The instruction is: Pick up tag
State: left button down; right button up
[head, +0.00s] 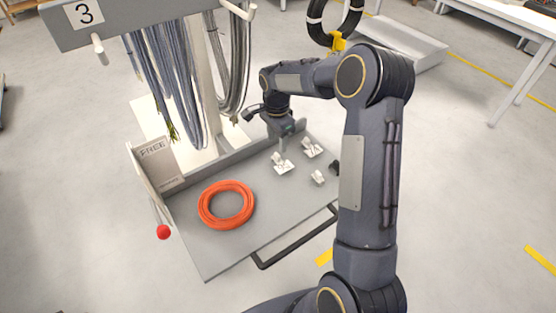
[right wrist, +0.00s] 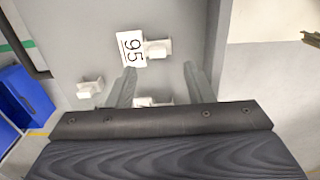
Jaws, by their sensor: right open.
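In the right wrist view, a white tag printed 95 (right wrist: 131,48) lies on the grey tray surface, against a small white holder (right wrist: 158,48). My right gripper (right wrist: 160,72) is open, its two fingers pointing toward the tag and holder with nothing held between them. In the head view the right gripper (head: 284,143) is low over the back of the grey tray (head: 225,258), close to small white pieces (head: 281,164). Which of these carries the 95 tag is too small to tell there. My left gripper is not in view.
An orange cable coil (head: 226,205) lies on the tray, beside an upright FREE sign (head: 158,160). Hanging grey-blue cables (head: 172,85) are on the rack behind. Another white piece (head: 311,147) is near the gripper. A red ball (head: 163,232) is at the tray's left edge.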

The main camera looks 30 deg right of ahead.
aim_at(277, 154)
notch_tip(277, 154, down, 6)
jog(key=shift+s+r+p, duration=0.15)
jog(key=shift+r+p, duration=0.1)
jog(key=shift+p, duration=0.35)
jog(key=shift+a, duration=0.1)
jog(key=c, duration=1)
